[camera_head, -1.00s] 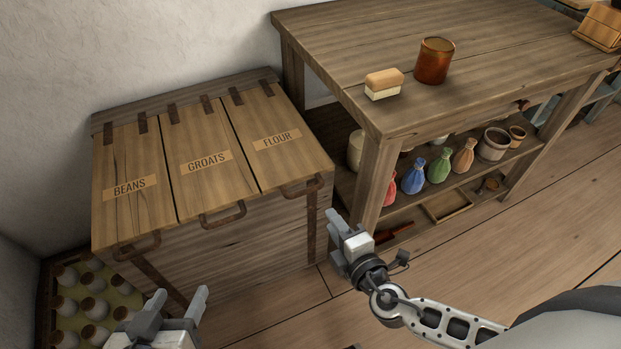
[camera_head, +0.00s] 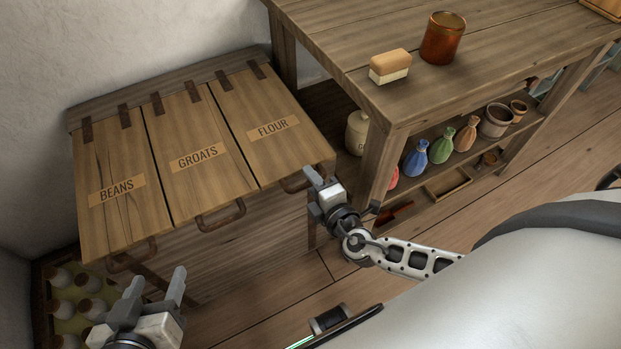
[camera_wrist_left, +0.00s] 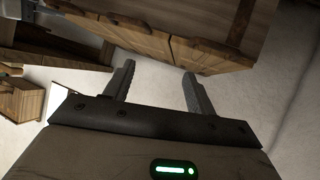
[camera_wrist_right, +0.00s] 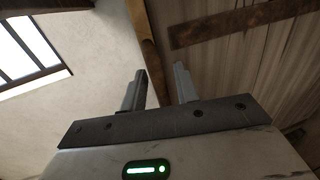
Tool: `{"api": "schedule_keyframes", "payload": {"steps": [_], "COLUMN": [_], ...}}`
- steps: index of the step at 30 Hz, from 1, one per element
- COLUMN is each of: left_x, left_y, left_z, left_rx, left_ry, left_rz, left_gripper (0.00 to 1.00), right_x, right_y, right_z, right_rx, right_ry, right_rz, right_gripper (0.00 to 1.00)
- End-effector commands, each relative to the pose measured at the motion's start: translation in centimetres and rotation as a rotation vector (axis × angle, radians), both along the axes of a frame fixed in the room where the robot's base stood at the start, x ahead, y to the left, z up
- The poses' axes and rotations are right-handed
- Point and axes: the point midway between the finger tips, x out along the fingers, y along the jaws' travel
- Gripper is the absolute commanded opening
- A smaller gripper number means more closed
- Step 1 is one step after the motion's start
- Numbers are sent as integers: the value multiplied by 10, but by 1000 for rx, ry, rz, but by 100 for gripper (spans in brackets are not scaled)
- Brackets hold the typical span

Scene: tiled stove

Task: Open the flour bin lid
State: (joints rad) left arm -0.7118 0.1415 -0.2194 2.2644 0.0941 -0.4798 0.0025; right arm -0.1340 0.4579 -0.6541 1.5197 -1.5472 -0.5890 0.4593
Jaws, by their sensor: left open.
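The flour lid (camera_head: 265,137) is the rightmost of three wooden lids on a bin chest and lies shut. Its dark handle (camera_head: 294,184) sticks out at the front edge, partly hidden by my right gripper. My right gripper (camera_head: 312,182) is at the right end of this handle, its fingers apart; contact cannot be told. In the right wrist view its fingers (camera_wrist_right: 160,88) are apart, with a wooden edge between and behind them. My left gripper (camera_head: 157,290) is open and empty in front of the beans lid, also seen in the left wrist view (camera_wrist_left: 155,88).
The groats lid (camera_head: 195,165) and beans lid (camera_head: 115,200) are shut. A wooden table (camera_head: 345,60) with a brush (camera_head: 389,66) and brown cup (camera_head: 442,38) stands right of the chest, close to my right gripper. A crate of jars (camera_head: 62,305) stands at lower left.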

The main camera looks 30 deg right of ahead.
Motion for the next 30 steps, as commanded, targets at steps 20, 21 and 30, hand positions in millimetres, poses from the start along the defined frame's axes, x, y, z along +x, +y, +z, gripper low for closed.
{"api": "schedule_keyframes", "payload": {"steps": [20, 21, 30], "left_x": [-4, -5, -6], "left_y": [0, 1, 11], "left_z": [26, 28, 49], "left_rx": [-4, -5, 102], "left_ry": [28, 40, 91], "left_rz": [1, 2, -9], "left_gripper": [56, 56, 56], "right_x": [1, 1, 9], "right_y": [0, 0, 1], "right_z": [30, 37, 98], "right_rx": [0, 1, -3], "right_ry": [44, 56, 121], "right_rz": [-1, -1, 0], "right_gripper": [0, 0, 0]}}
